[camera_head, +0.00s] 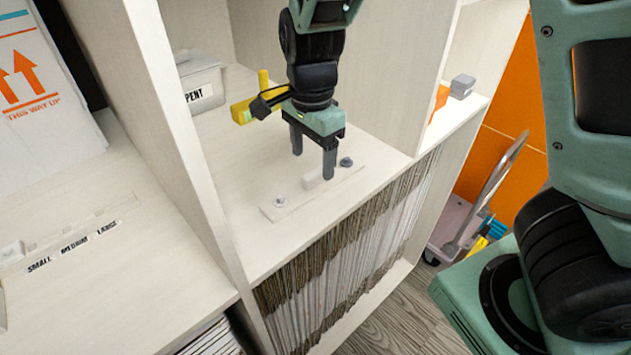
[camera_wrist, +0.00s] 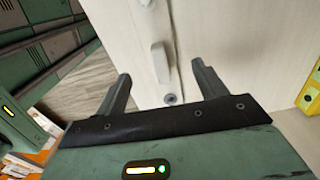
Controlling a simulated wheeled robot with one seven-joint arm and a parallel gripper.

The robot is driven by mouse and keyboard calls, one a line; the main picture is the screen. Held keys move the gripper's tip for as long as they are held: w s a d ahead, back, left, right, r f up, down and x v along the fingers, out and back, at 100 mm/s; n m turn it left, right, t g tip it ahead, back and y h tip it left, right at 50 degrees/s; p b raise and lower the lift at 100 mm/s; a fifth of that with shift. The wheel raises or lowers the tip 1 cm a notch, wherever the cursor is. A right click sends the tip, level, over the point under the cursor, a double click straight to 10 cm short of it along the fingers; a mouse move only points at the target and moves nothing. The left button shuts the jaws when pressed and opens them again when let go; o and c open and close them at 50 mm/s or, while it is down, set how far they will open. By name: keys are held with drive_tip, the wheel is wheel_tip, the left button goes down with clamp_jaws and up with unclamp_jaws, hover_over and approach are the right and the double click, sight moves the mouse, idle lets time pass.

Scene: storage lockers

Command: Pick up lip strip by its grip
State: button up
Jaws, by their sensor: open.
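The lip strip (camera_head: 297,196) is a thin pale strip lying near the front edge of the middle shelf. My gripper (camera_head: 313,165) points down over the strip, open and empty. In the wrist view the grip (camera_wrist: 160,62) appears between the two spread fingers of my gripper (camera_wrist: 161,70), and the strip (camera_wrist: 155,22) runs away beyond it. I cannot tell the exact height of the fingertips above it.
A yellow object (camera_head: 243,112) and a grey bin labelled "PENT" (camera_head: 203,88) stand deeper in the compartment. Upright dividers (camera_head: 190,125) bound it on both sides. Flattened cardboard (camera_head: 345,265) fills the space below. A hand cart (camera_head: 470,215) stands on the floor at right.

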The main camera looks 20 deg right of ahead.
sight(316, 172)
drive_tip(key=shift+d+f, duration=0.2)
drive_tip(key=shift+f, duration=1.2)
drive_tip(key=shift+d+f, duration=0.15)
drive_tip(key=shift+f, duration=1.2)
drive_tip(key=c, duration=1.2)
